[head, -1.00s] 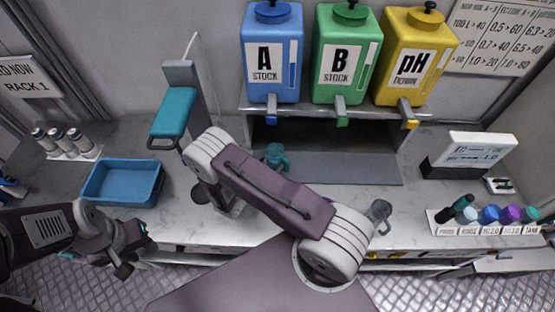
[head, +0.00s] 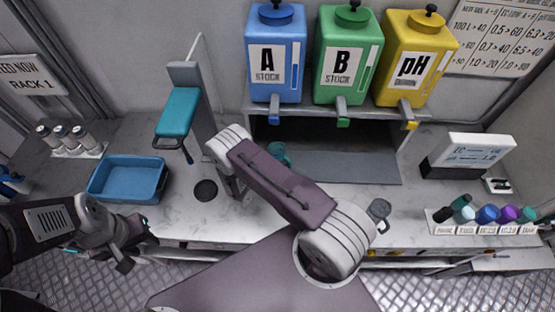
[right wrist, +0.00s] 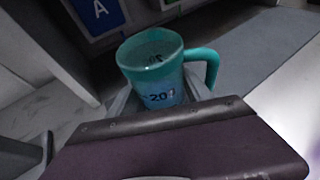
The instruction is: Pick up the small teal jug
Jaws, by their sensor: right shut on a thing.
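The small teal jug (head: 279,152) shows in the head view on the counter side below the stock tanks, partly hidden by my right forearm. In the right wrist view the jug (right wrist: 152,68) stands upright with its open top toward the camera, its handle to the right and a dark "20" marking on its front. My right gripper (right wrist: 162,98) is shut on the jug, with grey fingers at either side of its body. In the head view this gripper is hidden behind my arm. My left gripper (head: 137,248) is near the counter's front edge at left, away from the jug; its opening is unclear.
Blue (head: 274,60), green (head: 346,60) and yellow (head: 415,60) tanks stand on a shelf behind. A grey jug (head: 379,209) and several small pots (head: 487,214) are at right.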

